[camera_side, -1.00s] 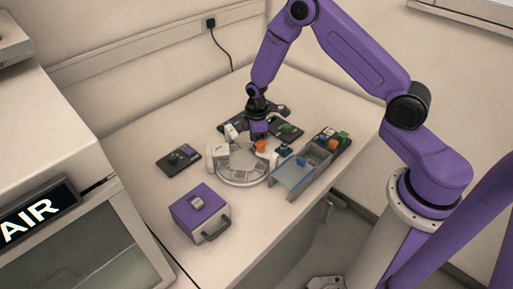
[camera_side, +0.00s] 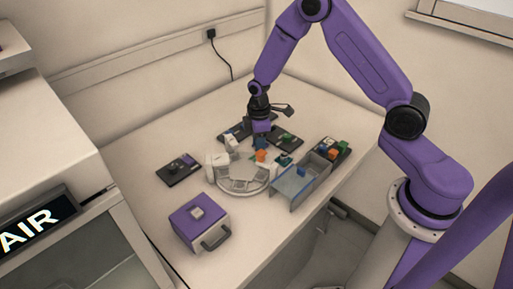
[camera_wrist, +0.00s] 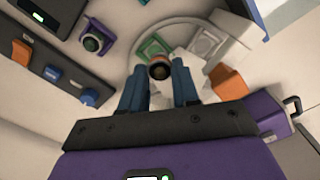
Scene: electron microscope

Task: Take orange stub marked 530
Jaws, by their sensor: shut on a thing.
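My gripper (camera_wrist: 159,84) has blue fingers shut on a small round stub (camera_wrist: 159,69) with a dark rim and an orange-brown face. No number is readable on it. In the side view my gripper (camera_side: 260,141) hangs over the back edge of the pale round holder (camera_side: 240,188), and the held stub cannot be made out there. An orange block (camera_side: 261,155) sits at the holder just below the gripper. It also shows right of the fingers in the wrist view (camera_wrist: 228,82), apart from them.
A rack with coloured blocks (camera_side: 333,153) and a grey open-topped tray (camera_side: 296,185) stand right of the holder. Dark plates (camera_side: 179,170) lie around it. A purple box (camera_side: 199,222) stands in front. The table's left back is clear.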

